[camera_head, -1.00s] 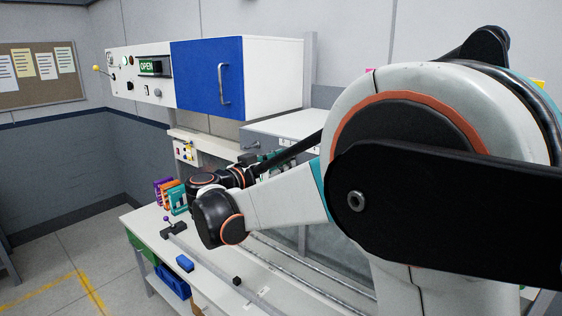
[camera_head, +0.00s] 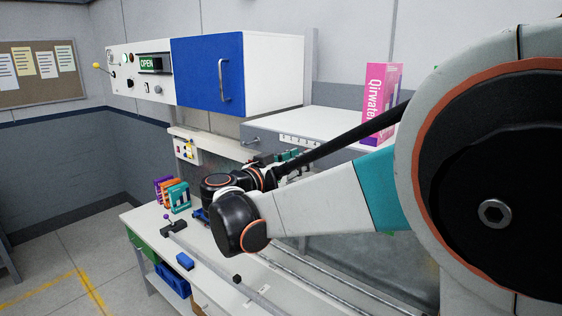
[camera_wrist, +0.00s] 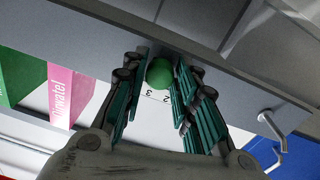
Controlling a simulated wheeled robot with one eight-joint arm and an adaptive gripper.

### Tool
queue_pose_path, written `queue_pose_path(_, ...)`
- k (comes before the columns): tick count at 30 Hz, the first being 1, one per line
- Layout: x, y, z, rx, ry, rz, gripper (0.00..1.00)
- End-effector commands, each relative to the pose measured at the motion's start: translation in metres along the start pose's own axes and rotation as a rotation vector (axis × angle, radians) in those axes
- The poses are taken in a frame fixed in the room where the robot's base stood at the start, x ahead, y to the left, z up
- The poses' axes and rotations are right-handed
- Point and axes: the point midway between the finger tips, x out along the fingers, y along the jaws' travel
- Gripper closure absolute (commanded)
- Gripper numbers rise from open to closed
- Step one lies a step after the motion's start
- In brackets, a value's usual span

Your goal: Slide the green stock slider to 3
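A round green knob (camera_wrist: 160,73), the green stock slider's, sits between the fingertips of my gripper (camera_wrist: 162,66) in the wrist view. The two teal-padded fingers stand on either side of it, and the knob fills the gap between their tips. A white scale (camera_wrist: 155,106) beside the knob shows the digits 3 and 2 upside down, 3 on the left. The knob lies beside that stretch; its exact reading is unclear. In the head view my gripper (camera_head: 286,158) is at the front of the grey-white cabinet (camera_head: 340,128); the knob is hidden there.
A pink carton (camera_head: 383,100) stands on the cabinet top. The cabinet has a metal handle (camera_head: 250,141) at its left. A blue-doored wall cupboard (camera_head: 208,76) hangs above.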

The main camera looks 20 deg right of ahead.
Motion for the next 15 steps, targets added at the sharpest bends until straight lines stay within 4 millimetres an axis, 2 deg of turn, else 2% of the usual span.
queue_pose_path(15, -0.0001, -0.0013, -0.0001, 0.000, 0.000, -0.001, 0.55)
